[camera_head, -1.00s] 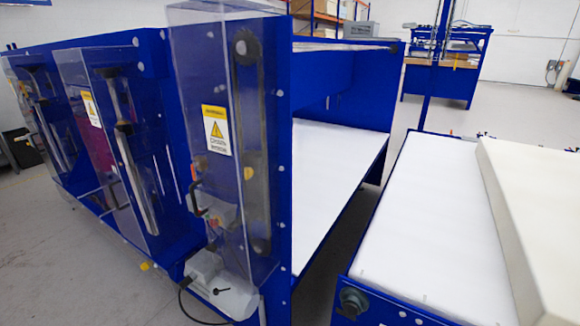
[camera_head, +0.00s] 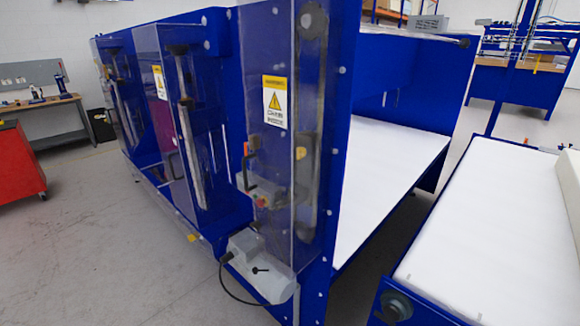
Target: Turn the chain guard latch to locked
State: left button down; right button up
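The clear chain guard (camera_head: 287,55) stands upright on the near end of the blue machine, with a yellow warning label (camera_head: 275,101) on it. A black handle (camera_head: 243,170) sits on the guard's left side. Below it is a small grey box (camera_head: 262,190) with red and green parts. A grey motor housing (camera_head: 262,268) with a small black knob is at the guard's foot. Neither of my grippers is in view.
The white conveyor bed (camera_head: 470,235) with a foam block (camera_head: 573,170) stands at right. A red cabinet (camera_head: 18,165) and a workbench (camera_head: 50,105) are at left. Grey floor (camera_head: 110,250) is clear at front left.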

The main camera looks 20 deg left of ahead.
aim_at(256, 226)
jog(key=j+u, duration=0.1)
jog(key=j, duration=0.95)
jog(key=j+u, duration=0.1)
jog(key=j, duration=0.9)
jog(key=i+j+u, duration=0.1)
jog(key=j, duration=0.95)
